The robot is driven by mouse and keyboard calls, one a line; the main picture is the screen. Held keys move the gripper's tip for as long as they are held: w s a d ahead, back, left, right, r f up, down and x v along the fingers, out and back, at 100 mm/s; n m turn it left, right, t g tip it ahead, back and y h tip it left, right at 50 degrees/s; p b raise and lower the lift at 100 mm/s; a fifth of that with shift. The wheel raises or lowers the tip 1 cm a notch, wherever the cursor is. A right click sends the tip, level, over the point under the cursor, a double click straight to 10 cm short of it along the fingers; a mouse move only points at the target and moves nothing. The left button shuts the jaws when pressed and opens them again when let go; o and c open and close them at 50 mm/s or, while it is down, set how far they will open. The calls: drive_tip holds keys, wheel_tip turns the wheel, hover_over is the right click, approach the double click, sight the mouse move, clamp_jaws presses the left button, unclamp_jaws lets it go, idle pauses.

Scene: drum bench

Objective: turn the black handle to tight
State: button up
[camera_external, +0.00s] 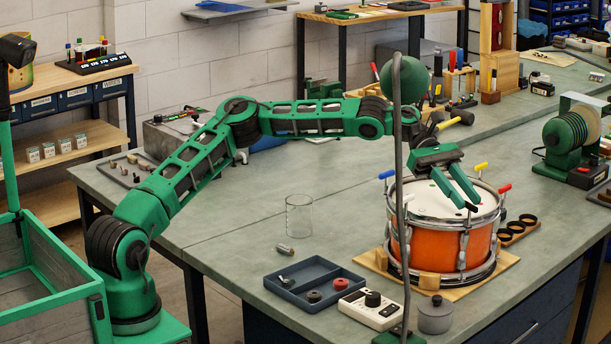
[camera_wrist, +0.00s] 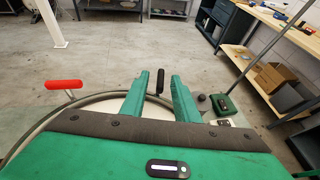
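The orange drum (camera_external: 428,247) stands on a wooden base with a chrome rim and a white head. Its black handle (camera_external: 471,208) is at the near rim, and in the wrist view the black handle (camera_wrist: 160,80) shows upright between my fingertips. My gripper (camera_external: 468,204) reaches down over the drum head, with its two green fingers apart. In the wrist view my gripper (camera_wrist: 159,77) has one finger on each side of the handle, with slight gaps visible; contact cannot be told. The lower end of the handle is hidden.
Red (camera_external: 505,188), yellow (camera_external: 481,166) and blue (camera_external: 387,174) handles stand around the rim. A grey pole (camera_external: 398,150) rises close in front of the drum. A meter box (camera_external: 370,308), grey pot (camera_external: 435,315) and divided tray (camera_external: 313,272) sit nearby.

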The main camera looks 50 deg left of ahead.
drive_tip(key=x, duration=0.7)
clamp_jaws()
